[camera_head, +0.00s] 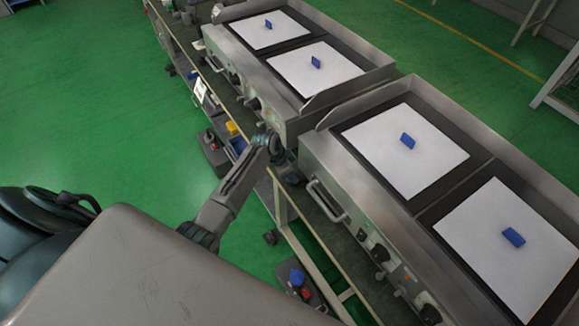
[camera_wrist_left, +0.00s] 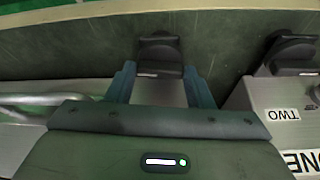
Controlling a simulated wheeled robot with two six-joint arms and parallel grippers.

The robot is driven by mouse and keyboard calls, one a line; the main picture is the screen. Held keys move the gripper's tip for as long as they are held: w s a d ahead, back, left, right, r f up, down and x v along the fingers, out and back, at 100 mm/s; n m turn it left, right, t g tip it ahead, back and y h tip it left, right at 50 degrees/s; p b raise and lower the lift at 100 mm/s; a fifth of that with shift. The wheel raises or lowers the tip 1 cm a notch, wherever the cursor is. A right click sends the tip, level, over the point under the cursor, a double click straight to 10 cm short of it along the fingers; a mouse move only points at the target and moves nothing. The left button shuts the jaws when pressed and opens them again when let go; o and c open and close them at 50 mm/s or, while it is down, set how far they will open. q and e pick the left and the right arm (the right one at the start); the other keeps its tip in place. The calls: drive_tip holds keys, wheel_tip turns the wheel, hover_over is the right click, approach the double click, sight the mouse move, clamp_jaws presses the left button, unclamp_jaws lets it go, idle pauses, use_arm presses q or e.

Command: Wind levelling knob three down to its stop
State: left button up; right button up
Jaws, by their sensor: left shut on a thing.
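My left gripper (camera_wrist_left: 160,85) has its two teal fingers on either side of a dark levelling knob (camera_wrist_left: 160,55) and is shut on it. The knob's label is hidden behind the gripper, so I cannot read its number. A second dark knob (camera_wrist_left: 291,52) stands to the right in the left wrist view, with an upside-down "TWO" label (camera_wrist_left: 281,115) near it. In the head view my left gripper (camera_head: 288,172) is low at the near corner of the closer griddle (camera_head: 330,180); the held knob cannot be made out there. My right gripper is not in view.
A bar handle (camera_head: 326,202) and several control knobs line the closer griddle's front. A second griddle (camera_head: 285,120) stands behind it. White sheets with blue pieces (camera_head: 408,140) lie on the plates. A shelf with tools (camera_head: 215,150) is below; green floor is clear at left.

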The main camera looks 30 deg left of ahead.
use_arm(q)
drive_tip(key=shift+n+y+p, duration=0.3)
drive_tip(key=shift+n+p, duration=0.2)
drive_tip(key=shift+n, duration=0.3)
drive_tip(key=o, duration=1)
drive_tip(key=shift+s, duration=0.1)
drive_tip(key=b+v, duration=0.1)
drive_tip(key=v, duration=0.9)
drive_tip(key=shift+s+r, duration=0.2)
drive_tip(key=shift+r, duration=0.15)
drive_tip(key=shift+f, duration=0.1)
